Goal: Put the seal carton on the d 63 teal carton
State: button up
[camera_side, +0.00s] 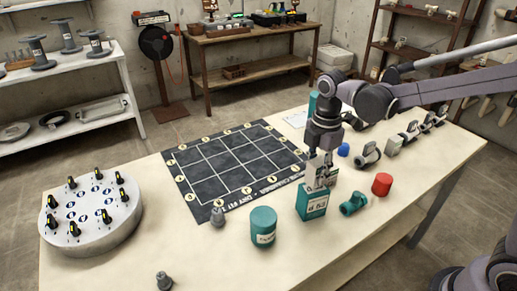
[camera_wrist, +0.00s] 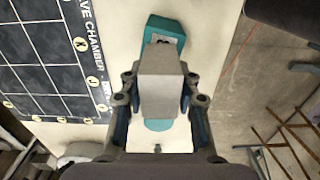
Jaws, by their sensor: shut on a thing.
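My gripper (camera_side: 320,176) points down above the teal d 63 carton (camera_side: 312,206), which stands upright on the table with a white label. In the wrist view my gripper (camera_wrist: 160,100) is shut on a small grey box, the seal carton (camera_wrist: 160,75), with one finger on each side. The teal carton (camera_wrist: 165,27) shows beyond and partly behind it in that view.
A teal canister (camera_side: 263,227) stands left of the teal carton. A teal pipe fitting (camera_side: 353,203) and a red cylinder (camera_side: 382,184) are to its right. A dark grid mat (camera_side: 237,165) lies behind left. A round valve stand (camera_side: 92,214) is at far left.

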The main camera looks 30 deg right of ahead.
jog(key=shift+f, duration=0.8)
jog(key=shift+f, duration=0.15)
jog(key=o, duration=1.1)
jog(key=shift+o, duration=0.2)
